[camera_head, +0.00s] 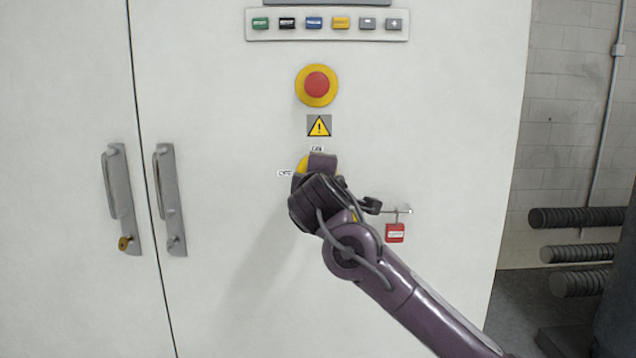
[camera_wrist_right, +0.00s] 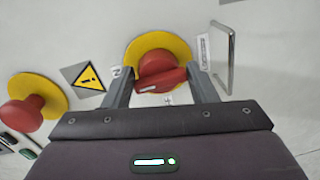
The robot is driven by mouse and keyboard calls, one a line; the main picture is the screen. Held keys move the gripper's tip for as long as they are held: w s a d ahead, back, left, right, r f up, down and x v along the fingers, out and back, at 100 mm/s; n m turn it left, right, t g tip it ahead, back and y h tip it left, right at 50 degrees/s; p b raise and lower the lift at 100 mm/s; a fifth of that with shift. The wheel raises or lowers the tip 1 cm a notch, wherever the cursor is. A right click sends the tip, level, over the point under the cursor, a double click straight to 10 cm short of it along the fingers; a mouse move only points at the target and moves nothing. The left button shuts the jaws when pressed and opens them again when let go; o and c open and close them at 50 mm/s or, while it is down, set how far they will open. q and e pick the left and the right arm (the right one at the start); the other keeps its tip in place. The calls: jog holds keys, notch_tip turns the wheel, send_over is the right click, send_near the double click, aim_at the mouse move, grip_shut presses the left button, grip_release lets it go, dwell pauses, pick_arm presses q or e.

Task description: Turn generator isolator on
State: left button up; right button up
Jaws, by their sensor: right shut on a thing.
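The generator isolator is a red rotary handle (camera_wrist_right: 160,76) on a round yellow plate (camera_wrist_right: 172,45), seen in the right wrist view. The handle lies roughly level there, its white mark at the left end. In the head view only a sliver of the yellow plate (camera_head: 301,164) shows; my right gripper hides the handle. The ON label (camera_head: 317,149) is above it and the OFF label (camera_head: 285,174) to its left. My right gripper (camera_wrist_right: 158,76) is shut on the red handle, one finger at each end. My left gripper is out of view.
Above the isolator are a warning sign (camera_head: 319,126), a red emergency stop (camera_head: 317,85) and a row of buttons (camera_head: 328,24). A red padlock tag (camera_head: 395,233) hangs close to my right wrist. Door handles (camera_head: 117,195) (camera_head: 168,198) stand at left.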

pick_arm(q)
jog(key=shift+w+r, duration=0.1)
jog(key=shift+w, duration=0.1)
pick_arm(e)
jog(key=shift+d+r+m, duration=0.1)
jog(key=shift+r+m, duration=0.15)
jog(key=shift+m, duration=0.05)
jog(key=o, duration=0.7)
jog(key=shift+o, duration=0.2)
jog(key=shift+f, duration=0.1)
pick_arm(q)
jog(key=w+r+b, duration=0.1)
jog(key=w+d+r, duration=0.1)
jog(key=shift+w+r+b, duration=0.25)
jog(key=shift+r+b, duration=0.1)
pick_arm(e)
jog(key=s, duration=0.8)
jog(key=shift+r, duration=0.3)
jog(key=shift+w, duration=0.1)
